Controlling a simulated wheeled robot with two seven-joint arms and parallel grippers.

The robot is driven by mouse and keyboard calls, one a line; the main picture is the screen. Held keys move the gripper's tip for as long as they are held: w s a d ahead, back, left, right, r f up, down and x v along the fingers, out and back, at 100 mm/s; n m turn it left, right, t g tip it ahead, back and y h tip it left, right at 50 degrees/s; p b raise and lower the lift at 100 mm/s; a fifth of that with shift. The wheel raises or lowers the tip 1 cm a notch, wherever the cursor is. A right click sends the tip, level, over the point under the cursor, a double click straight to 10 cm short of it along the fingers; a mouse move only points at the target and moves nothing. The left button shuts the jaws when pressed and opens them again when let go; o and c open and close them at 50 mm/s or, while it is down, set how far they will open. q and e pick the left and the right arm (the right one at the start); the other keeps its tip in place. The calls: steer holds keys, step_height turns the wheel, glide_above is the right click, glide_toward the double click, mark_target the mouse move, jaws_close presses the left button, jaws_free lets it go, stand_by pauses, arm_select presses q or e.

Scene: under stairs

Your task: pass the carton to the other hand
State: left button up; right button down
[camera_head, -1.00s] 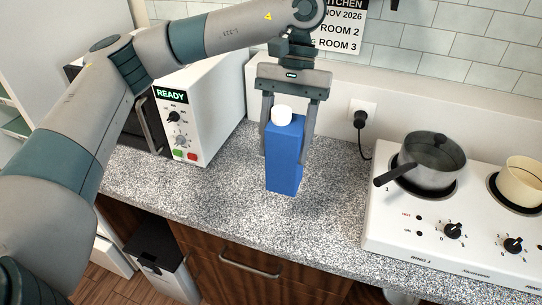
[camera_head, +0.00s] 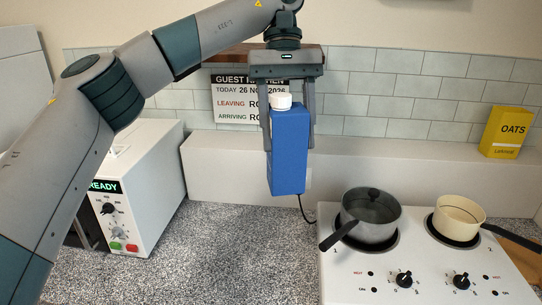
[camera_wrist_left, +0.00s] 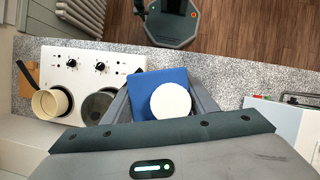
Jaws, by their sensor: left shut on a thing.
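The carton (camera_head: 289,150) is blue with a white round cap and hangs upright in the air above the counter. My left gripper (camera_head: 289,145) is shut on the carton, with one finger at each side of its upper part. In the left wrist view the carton (camera_wrist_left: 150,88) is seen from above, its white cap facing the camera, between the fingers of my left gripper (camera_wrist_left: 160,100). My right gripper does not show in any view.
A hob (camera_head: 335,285) carries a grey lidded pot (camera_head: 370,218) and a cream pan (camera_head: 457,220), right of the carton. A microwave (camera_head: 155,190) stands left. A yellow oats box (camera_head: 505,132) sits on the back ledge. The speckled counter (camera_head: 235,250) between microwave and hob is clear.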

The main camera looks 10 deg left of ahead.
mark_target(304, 107)
arm_select(q)
steer(key=shift+n, duration=0.4)
steer(key=shift+w+d+r, duration=0.35)
steer(key=shift+d+r, duration=0.1)
steer(key=shift+r, duration=0.2)
steer(key=shift+w+d+r, duration=0.4)
steer(key=shift+r, duration=0.3)
steer(key=shift+w+d+r, duration=0.35)
steer(key=shift+d+r, duration=0.1)
steer(key=shift+r, duration=0.2)
